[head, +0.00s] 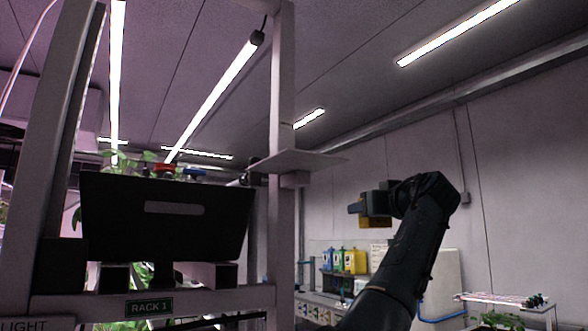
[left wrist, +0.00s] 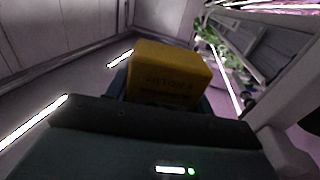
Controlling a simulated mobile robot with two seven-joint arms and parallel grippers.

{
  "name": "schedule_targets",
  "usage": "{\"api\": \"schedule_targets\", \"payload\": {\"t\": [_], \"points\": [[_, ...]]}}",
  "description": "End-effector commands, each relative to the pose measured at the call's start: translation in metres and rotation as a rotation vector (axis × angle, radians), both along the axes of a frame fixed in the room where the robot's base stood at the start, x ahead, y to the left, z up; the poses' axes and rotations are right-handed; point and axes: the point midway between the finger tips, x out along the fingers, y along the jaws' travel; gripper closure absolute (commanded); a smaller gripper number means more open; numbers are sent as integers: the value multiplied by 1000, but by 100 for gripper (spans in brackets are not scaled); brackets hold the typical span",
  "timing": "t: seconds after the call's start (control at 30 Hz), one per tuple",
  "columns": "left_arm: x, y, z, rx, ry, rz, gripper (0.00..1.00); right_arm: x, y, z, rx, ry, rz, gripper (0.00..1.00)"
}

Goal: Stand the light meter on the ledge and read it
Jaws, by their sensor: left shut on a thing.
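The light meter looks like a yellow box (head: 375,222) held at my left gripper (head: 366,209). The gripper is shut on it, partly covering it in the head view. In the left wrist view the yellow meter (left wrist: 168,72) sits between dark fingers, with dark markings on one face too small to read. A thin pale ledge (head: 305,159) sticks out from the rack post, left of and higher in the picture than the gripper. The meter is apart from the ledge. No reading display can be made out. My right gripper is not in view.
A black bin (head: 165,218) with plants stands on the rack above a "RACK 1" label (head: 149,307). The upright post (head: 281,110) is beside the ledge. Yellow and blue containers (head: 345,261) stand on a far bench. The ledge's top, seen edge-on, appears clear.

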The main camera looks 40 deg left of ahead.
Motion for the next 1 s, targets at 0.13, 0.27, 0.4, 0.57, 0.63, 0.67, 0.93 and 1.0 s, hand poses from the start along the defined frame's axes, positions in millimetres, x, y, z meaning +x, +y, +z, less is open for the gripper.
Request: {"api": "schedule_targets", "payload": {"t": [0.13, 0.27, 0.4, 0.57, 0.63, 0.67, 0.93, 1.0], "points": [[-22, 5, 37, 1, -3, 39, 74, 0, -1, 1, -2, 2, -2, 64], [-34, 7, 53, 1, 0, 59, 74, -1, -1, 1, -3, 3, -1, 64], [-40, 8, 62, 1, 0, 70, 74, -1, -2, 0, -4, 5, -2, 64], [-46, 9, 69, 2, -1, 78, 74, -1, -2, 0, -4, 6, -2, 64], [-49, 10, 71, 1, -3, 82, 74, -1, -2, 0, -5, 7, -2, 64], [-50, 10, 73, 1, -3, 84, 74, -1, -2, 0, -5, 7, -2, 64], [-72, 13, 93, -1, -4, 108, 74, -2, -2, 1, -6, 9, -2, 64], [-81, 14, 102, 1, -3, 118, 74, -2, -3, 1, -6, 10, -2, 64]]}}
